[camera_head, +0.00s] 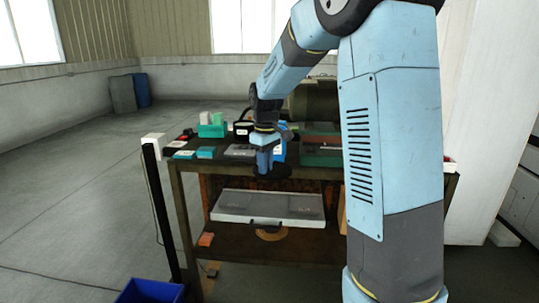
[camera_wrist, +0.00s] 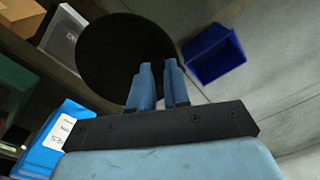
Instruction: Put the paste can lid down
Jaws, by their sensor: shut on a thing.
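The paste can lid looks like a large flat black disc in the wrist view (camera_wrist: 115,50). My gripper (camera_wrist: 160,72) is shut on the lid near its edge, with the blue fingers close together over it. In the head view my gripper (camera_head: 265,160) hangs at the front edge of the bench (camera_head: 225,172), and the lid shows as a dark shape (camera_head: 272,172) below it. The lid appears to be held in front of the bench edge, clear of the top. A dark can-like thing with a white label (camera_head: 243,130) stands farther back; I cannot tell whether it is the paste can.
A blue box (camera_head: 279,150) is close beside my gripper. Teal boxes (camera_head: 206,152) and a grey tray (camera_head: 240,150) lie on the bench top. A grey case (camera_head: 268,207) is on the lower shelf. A blue bin (camera_head: 150,290) stands on the floor.

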